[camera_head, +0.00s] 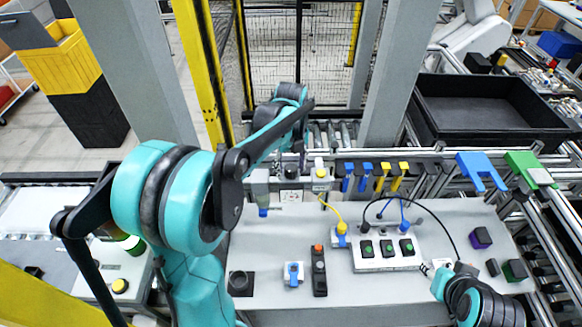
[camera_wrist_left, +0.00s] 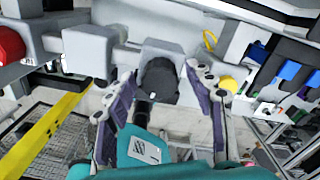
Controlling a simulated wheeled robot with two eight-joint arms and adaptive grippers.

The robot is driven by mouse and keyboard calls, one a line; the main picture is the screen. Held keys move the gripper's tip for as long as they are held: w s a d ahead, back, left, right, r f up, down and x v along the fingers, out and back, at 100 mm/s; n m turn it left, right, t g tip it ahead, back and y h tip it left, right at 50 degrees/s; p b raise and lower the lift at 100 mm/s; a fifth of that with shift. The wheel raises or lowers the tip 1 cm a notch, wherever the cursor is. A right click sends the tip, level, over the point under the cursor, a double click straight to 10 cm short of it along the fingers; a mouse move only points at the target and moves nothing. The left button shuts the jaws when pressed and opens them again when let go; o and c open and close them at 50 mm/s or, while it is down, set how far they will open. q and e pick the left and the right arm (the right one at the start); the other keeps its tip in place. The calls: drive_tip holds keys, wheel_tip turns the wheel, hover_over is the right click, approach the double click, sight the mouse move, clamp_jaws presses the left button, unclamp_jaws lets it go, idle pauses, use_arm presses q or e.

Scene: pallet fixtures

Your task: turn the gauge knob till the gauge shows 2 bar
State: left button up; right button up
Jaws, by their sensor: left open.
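A dark round knob (camera_wrist_left: 158,80) on a grey block sits between the fingers of my left gripper (camera_wrist_left: 160,100) in the left wrist view. The fingers stand apart, one on each side, and I see no clear contact. In the head view my left gripper (camera_head: 291,160) is at the back edge of the grey bench, over a grey unit with a small white dial plate (camera_head: 291,197). The knob is not clear there, and the dial reading is too small to tell. Part of my right arm's end (camera_head: 441,280) shows at the lower right; its fingers are not clear.
A yellow button (camera_head: 320,173) stands just right of the left gripper. Blue hooks (camera_head: 348,183) and yellow hooks (camera_head: 382,176) hang along the rail. A white switch box (camera_head: 375,265) with cables sits on the bench (camera_head: 275,235). A black tray (camera_head: 490,105) is at the back right.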

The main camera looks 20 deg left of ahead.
use_arm(q)
drive_tip(key=c, duration=1.2)
drive_tip(key=shift+o, duration=0.2)
